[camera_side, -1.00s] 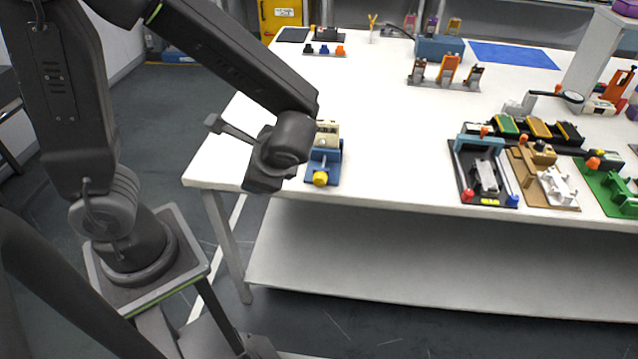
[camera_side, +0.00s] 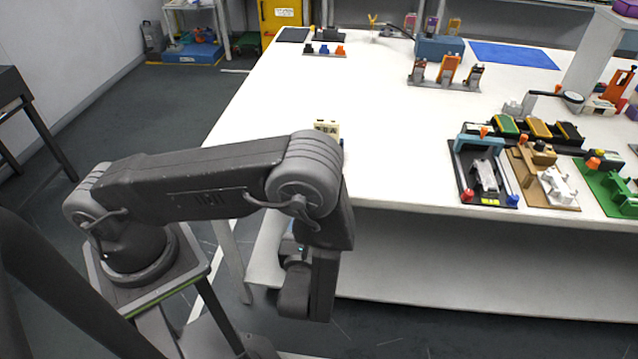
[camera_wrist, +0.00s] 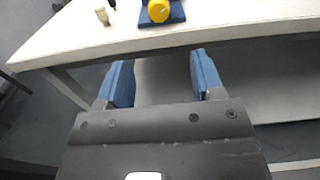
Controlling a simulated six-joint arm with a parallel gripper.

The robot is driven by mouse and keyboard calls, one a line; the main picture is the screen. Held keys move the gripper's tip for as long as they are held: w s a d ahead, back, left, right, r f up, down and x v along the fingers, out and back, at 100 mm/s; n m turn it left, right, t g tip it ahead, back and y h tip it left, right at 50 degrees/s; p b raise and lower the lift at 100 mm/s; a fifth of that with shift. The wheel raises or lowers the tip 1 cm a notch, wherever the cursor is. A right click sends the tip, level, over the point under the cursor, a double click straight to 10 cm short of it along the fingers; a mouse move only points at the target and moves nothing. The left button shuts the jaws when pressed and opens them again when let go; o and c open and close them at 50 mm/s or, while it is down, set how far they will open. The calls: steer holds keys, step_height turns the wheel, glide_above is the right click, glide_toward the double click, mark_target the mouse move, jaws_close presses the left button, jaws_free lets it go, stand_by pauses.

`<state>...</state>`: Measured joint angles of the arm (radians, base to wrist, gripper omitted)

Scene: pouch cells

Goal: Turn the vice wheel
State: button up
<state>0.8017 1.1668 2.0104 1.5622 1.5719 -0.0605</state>
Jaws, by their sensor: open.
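The yellow vice wheel (camera_wrist: 158,11) shows at the top edge of the wrist view, on the blue vice (camera_wrist: 177,12) at the table's front edge. In the side view my arm hides the wheel and nearly all of the vice; a cream block (camera_side: 327,128) at the vice shows above my arm. My gripper (camera_wrist: 159,62) is open and empty, its two blue fingers apart in the wrist view. It is in front of the table, apart from the wheel, with the wheel beyond the gap between the fingers. In the side view it is mostly hidden by my wrist.
The white table (camera_side: 400,160) has a front edge with a lower shelf (camera_side: 440,265) beneath it. A small cream peg (camera_wrist: 102,16) stands left of the vice in the wrist view. Several fixtures, including a black-based one (camera_side: 466,180), stand to the right. Open floor lies left of the table.

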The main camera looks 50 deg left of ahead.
steer(key=x, duration=1.3)
steer(key=shift+w+a, duration=0.15)
steer(key=c, duration=0.9)
steer(key=shift+n, duration=0.8)
